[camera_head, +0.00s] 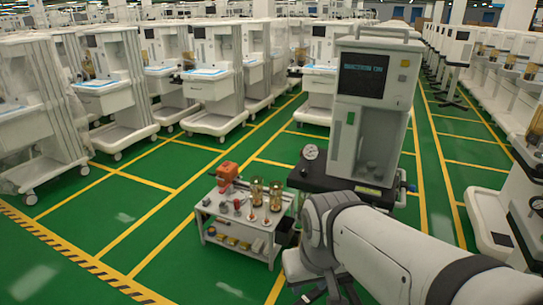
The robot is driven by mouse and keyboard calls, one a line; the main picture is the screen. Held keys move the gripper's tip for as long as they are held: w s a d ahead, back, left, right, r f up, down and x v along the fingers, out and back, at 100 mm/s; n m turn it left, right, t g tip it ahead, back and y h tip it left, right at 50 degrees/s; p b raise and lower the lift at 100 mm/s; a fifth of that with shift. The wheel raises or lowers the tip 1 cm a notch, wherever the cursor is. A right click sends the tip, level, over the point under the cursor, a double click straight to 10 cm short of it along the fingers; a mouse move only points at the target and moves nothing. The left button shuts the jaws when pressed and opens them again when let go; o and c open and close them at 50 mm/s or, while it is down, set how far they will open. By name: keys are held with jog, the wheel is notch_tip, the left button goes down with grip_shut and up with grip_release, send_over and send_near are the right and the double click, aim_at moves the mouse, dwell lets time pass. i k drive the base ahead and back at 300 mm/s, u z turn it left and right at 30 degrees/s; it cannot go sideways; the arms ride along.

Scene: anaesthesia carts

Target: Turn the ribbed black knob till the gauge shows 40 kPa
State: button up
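A round white-faced gauge (311,152) stands at the left end of the dark top of the nearest anaesthesia cart (372,115). It is too small for me to read its needle or scale. I cannot make out the ribbed black knob; it may be hidden behind my arm or too small to see. My arm comes in from the bottom right and covers the lower part of this cart. Its far end bends down to the bottom edge, where dark parts of what may be my gripper (326,291) show. I cannot see its fingers clearly.
A small grey trolley (236,242) left of the cart holds an orange device (227,172), two amber cylinders and several small parts. Rows of white carts stand behind. Green floor with yellow lines is free at the left. Another white machine (490,220) stands at the right edge.

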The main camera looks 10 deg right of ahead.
aim_at(303, 172)
jog(key=i, duration=0.95)
jog(key=z, duration=0.05)
